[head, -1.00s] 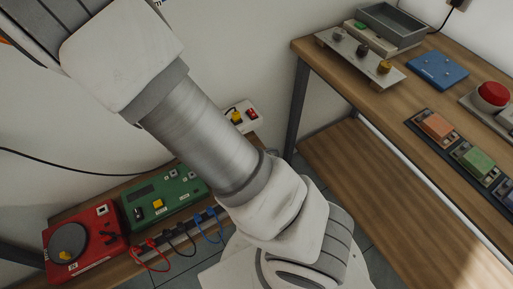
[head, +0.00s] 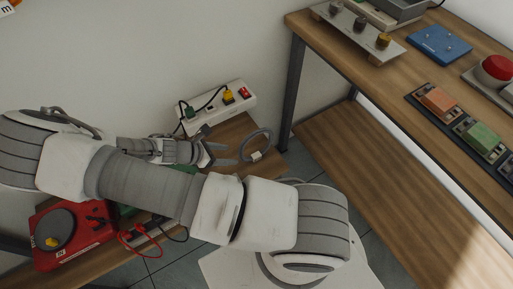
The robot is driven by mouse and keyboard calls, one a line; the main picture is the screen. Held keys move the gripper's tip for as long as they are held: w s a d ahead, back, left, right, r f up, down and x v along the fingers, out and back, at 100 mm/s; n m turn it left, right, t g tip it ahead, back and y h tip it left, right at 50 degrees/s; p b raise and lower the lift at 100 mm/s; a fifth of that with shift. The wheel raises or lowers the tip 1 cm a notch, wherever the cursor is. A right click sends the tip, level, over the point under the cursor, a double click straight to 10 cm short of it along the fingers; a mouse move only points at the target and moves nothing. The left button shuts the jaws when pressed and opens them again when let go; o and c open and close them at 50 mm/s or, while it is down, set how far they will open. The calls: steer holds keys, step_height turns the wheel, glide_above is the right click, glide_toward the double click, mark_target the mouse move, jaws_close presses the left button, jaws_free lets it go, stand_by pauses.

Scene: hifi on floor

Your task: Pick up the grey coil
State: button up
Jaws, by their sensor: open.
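The grey coil (head: 243,147) is a thin ring with a small light tag or clip at its lower right. It stands out over the right end of the low wooden bench, just left of the table leg. My gripper (head: 222,154) is open, with its fingers pointing right toward the coil's left side. The fingertips are very close to the coil; I cannot tell whether they touch it. My arm hides much of the low bench behind it.
A white power strip (head: 218,107) with plugs lies behind my gripper. A red device (head: 68,236) with a dial sits at lower left, with red and black cables beside it. The wooden table (head: 335,75) at right holds several items; its dark leg (head: 293,92) is near the coil.

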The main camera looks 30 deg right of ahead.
mark_target(249, 157)
steer(key=b+x, duration=0.1)
steer(key=x, duration=0.7)
steer(key=shift+s+a+b, duration=0.1)
steer(key=shift+b, duration=0.2)
steer(key=x, duration=0.1)
steer(key=b+x, duration=0.1)
steer(key=x, duration=0.1)
steer(key=b+x, duration=0.1)
steer(key=x, duration=0.1)
steer(key=shift+a+f, duration=0.25)
steer(key=shift+f, duration=0.2)
steer(key=shift+r, duration=0.1)
jaws_close()
